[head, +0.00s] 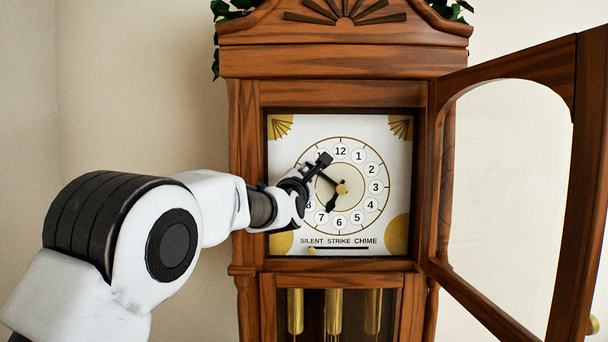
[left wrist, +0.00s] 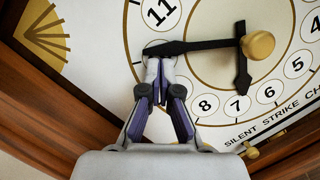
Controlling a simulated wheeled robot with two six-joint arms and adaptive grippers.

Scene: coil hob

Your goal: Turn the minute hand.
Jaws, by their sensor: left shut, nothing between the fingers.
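The white clock dial (head: 376,142) sits behind the open glass door of a wooden case. The black minute hand (left wrist: 205,46) runs from the brass centre knob (left wrist: 257,45) to the 10 region, just below the 11; in the head view the hand (head: 328,180) points up and left. The short hour hand (left wrist: 242,75) points between 6 and 7. My left gripper (head: 322,160) is shut and empty; in the left wrist view its fingertips (left wrist: 160,68) are at the hand's outer end, on its lower side. Whether they touch is unclear. The 10 is hidden. My right gripper is out of view.
The glass door (head: 590,150) stands open to the right. The wooden case (head: 245,150) frames the dial closely. A chime slider (head: 340,249) sits low on the dial, and brass weights (head: 334,312) hang below.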

